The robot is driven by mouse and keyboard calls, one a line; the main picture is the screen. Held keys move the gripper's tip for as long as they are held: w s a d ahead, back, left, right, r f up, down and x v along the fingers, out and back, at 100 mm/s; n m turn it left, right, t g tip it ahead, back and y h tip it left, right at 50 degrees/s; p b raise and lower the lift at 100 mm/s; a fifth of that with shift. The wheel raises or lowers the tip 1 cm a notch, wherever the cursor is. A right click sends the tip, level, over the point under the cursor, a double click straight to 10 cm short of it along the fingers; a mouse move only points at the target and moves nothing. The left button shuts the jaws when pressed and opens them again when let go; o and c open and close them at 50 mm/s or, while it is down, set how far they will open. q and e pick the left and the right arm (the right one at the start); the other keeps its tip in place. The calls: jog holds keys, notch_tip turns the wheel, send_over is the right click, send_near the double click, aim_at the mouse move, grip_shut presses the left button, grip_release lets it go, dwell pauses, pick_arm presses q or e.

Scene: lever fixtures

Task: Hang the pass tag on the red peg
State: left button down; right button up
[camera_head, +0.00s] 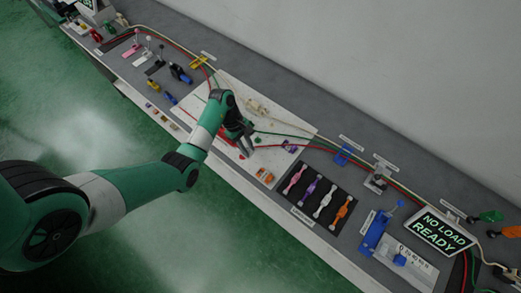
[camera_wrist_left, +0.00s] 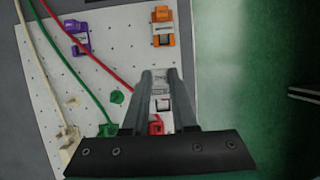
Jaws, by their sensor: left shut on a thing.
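My left gripper (camera_head: 244,151) reaches down over the white perforated board in the head view. In the left wrist view its two fingers (camera_wrist_left: 161,75) are close together, shut on a small pale piece with dark print (camera_wrist_left: 161,89), which I take to be the pass tag. The fingers hide most of it. A small red part (camera_wrist_left: 155,127), possibly the red peg, shows between the fingers nearer the wrist; red also shows beside the gripper in the head view (camera_head: 227,138). I cannot tell whether the tag touches it. My right gripper is not in view.
A black mat (camera_head: 331,217) with several coloured pieces and a display sign (camera_head: 439,232) stand right.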

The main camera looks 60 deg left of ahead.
pick_arm(q)
jog(key=shift+s, duration=0.1)
jog(key=shift+r, duration=0.1)
jog(key=shift+f+b, duration=0.95)
jog(key=shift+f, duration=0.65)
jog(key=shift+p, duration=0.3)
